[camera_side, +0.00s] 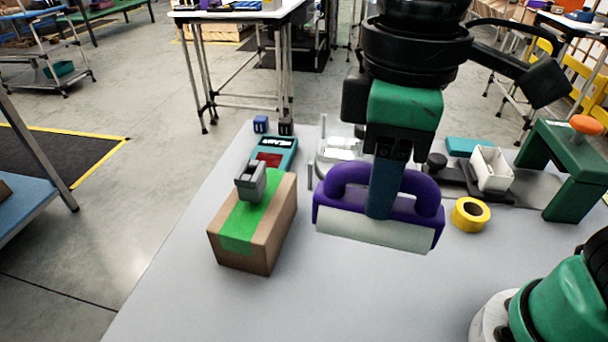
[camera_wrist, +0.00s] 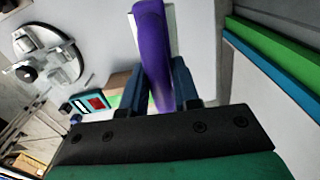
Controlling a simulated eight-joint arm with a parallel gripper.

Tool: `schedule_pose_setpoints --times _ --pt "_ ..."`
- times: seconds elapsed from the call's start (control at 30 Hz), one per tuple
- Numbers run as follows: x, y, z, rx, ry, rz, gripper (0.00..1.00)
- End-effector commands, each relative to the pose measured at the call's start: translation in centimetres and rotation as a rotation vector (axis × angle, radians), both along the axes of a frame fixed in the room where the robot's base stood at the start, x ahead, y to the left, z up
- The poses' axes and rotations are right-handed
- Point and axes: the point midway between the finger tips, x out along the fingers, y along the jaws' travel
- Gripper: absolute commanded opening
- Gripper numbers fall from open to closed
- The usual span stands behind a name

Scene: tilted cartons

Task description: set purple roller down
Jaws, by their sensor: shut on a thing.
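My gripper (camera_side: 383,195) is shut on the roller's handle from above. In the wrist view my gripper (camera_wrist: 165,85) has one dark blue finger on each side of the purple handle. In the side view the roller appears above the grey table (camera_side: 330,290); whether its underside touches the table cannot be told for sure.
A carton (camera_side: 275,235) with green tape and a grey tool on it stands left of the roller. A yellow tape roll (camera_side: 470,214) lies to the right, near a white box (camera_side: 491,168) and a green stand (camera_side: 565,165). The front table area is clear.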

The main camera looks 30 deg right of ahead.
Motion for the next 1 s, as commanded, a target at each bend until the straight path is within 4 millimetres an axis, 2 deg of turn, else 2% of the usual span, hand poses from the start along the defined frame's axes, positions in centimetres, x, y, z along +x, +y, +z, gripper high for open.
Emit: schedule_pose_setpoints --times 0.13,0.27,0.4,0.5,0.6,0.7,0.8,1.0 --pt "1.2 -0.4 0.6 0.0 0.0 -0.043 0.0" --pt "4.6 -1.8 0.0 0.0 0.0 -0.165 0.0" --pt "9.4 -5.3 -1.4 0.0 0.0 -0.346 0.0" --pt "12.3 -8.4 -2.6 0.0 0.0 -0.469 0.0" --pt "14.3 -11.4 -3.7 0.0 0.0 -0.57 0.0" --pt "15.5 -13.8 -4.5 0.0 0.0 -0.641 0.0" --pt "16.1 -15.2 -5.0 0.0 0.0 -0.681 0.0" --pt "16.3 -15.7 -5.2 0.0 0.0 -0.695 0.0"
